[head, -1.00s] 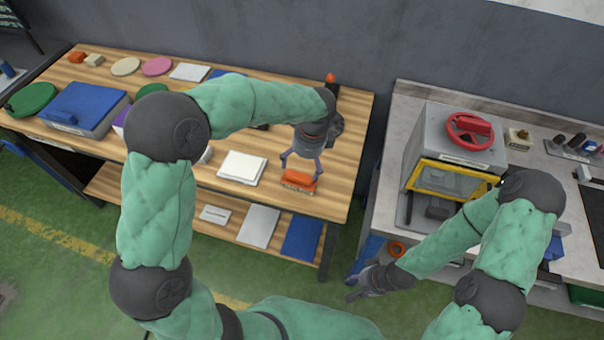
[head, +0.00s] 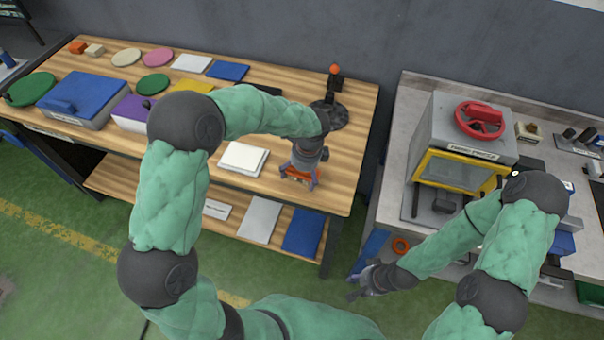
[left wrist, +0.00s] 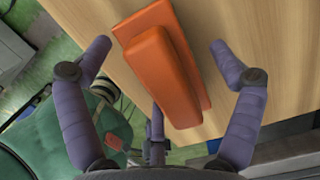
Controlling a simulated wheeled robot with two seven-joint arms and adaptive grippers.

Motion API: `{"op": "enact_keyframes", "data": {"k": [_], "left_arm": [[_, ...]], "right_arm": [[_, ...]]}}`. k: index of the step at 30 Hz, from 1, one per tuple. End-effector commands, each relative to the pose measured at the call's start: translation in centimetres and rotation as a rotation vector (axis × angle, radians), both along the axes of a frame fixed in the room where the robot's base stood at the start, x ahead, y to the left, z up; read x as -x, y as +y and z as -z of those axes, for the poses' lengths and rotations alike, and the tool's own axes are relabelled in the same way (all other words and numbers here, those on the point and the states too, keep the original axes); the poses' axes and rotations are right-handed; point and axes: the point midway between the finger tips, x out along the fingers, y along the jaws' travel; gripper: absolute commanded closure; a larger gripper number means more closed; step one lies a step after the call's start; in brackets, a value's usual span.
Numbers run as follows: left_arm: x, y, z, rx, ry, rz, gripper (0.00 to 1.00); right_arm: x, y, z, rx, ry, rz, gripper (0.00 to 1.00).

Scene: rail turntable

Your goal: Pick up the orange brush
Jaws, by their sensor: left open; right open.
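The orange brush (head: 297,173) lies on the wooden table near its front right edge. In the head view it is mostly hidden under my left gripper (head: 299,178). In the left wrist view the brush (left wrist: 163,72) is a long orange block on a flat orange base. My left gripper (left wrist: 157,48) is open there, with a finger on each side of the brush and visible gaps between. My right gripper (head: 362,284) is open and empty, low in front of the grey bench at the right.
A white pad (head: 243,160) lies left of the brush on the table. A grey machine with a red handwheel (head: 480,118) stands on the right bench.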

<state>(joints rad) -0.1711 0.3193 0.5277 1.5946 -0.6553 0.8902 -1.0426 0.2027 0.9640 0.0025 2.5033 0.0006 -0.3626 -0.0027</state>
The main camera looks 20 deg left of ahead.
Motion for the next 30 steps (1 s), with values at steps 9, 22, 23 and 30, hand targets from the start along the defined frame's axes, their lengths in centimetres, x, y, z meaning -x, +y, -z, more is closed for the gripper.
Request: {"op": "enact_keyframes", "data": {"k": [9,22,23,30], "left_arm": [[0.0,0.0,-0.2,0.000,-0.001,-0.001,0.53],[0.0,0.0,-0.3,0.000,-0.001,-0.001,0.71],[0.0,0.0,-0.4,0.000,-0.001,-0.001,0.71],[-0.1,0.0,-2.5,0.000,-0.005,-0.003,0.72]], "right_arm": [[0.0,0.0,-0.1,0.000,0.000,0.000,0.57],[0.0,0.0,-0.1,0.000,0.000,0.000,0.57],[0.0,0.0,-0.2,0.000,0.000,0.000,0.57],[0.0,0.0,-0.9,0.000,0.000,0.000,0.57]]}}
